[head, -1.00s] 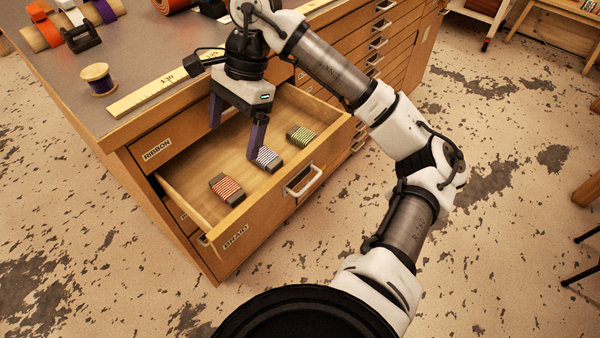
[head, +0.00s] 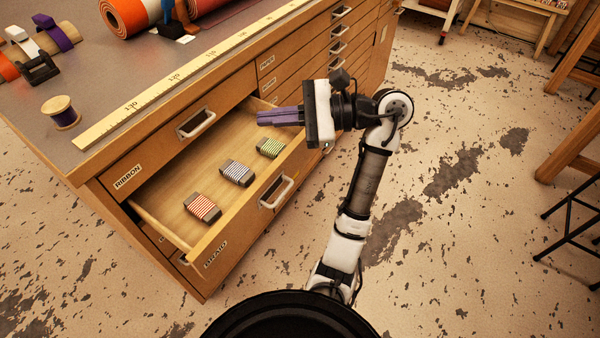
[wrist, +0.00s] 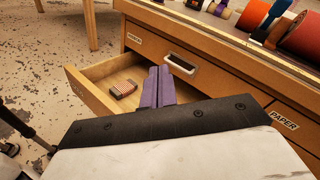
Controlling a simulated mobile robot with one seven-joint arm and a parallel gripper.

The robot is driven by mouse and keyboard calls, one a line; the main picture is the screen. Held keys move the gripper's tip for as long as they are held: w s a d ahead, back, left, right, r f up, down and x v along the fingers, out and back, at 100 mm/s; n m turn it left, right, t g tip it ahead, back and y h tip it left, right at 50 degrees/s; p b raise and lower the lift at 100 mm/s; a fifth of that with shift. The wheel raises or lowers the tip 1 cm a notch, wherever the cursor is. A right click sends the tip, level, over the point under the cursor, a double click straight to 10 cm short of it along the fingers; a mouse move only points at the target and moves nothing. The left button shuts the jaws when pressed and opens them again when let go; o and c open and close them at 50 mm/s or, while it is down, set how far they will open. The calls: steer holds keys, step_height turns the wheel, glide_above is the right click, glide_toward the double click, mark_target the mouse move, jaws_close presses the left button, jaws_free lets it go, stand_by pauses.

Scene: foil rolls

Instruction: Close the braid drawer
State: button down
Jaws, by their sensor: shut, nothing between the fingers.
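The braid drawer (head: 215,247) is pulled open below the ribbon drawer (head: 160,150), with its label on the front and a metal handle (head: 277,192). Inside lie three braid bundles: red-striped (head: 203,208), blue-striped (head: 237,173) and green-striped (head: 270,148). In the wrist view the open drawer (wrist: 88,92) shows with the red-striped bundle (wrist: 123,88) in it. My gripper (head: 260,117) is shut and empty, its purple fingers pointing left above the far right part of the drawer. The fingers also show in the wrist view (wrist: 158,72), apart from the handle.
The cabinet top (head: 110,75) bears a long ruler (head: 190,72), a purple spool (head: 61,112), a tape dispenser (head: 38,68) and an orange roll (head: 125,17). The floor (head: 430,250) in front of the drawer is clear. A wooden stool or table (head: 575,140) stands at right.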

steer(key=s+d+f+m+t, duration=0.4)
steer(key=d+f+m+t, duration=0.25)
steer(key=d+f, duration=0.35)
steer(key=m+t+h+p, duration=0.1)
steer(key=m+t+h, duration=0.2)
steer(key=m, duration=0.3)
glide_toward(288, 171)
steer(key=p+x, duration=0.2)
steer(key=x, duration=0.4)
steer(key=shift+w+a+p, duration=0.2)
steer(key=shift+a+p, duration=0.1)
steer(key=shift+a, duration=0.05)
steer(key=shift+a, duration=0.1)
steer(key=x, duration=1.3)
steer(key=r+x, duration=0.1)
steer(key=x, duration=0.6)
steer(key=shift+w+r, duration=0.1)
steer(key=shift+w, duration=0.05)
steer(key=shift+a+r, duration=0.1)
steer(key=shift+a, duration=0.05)
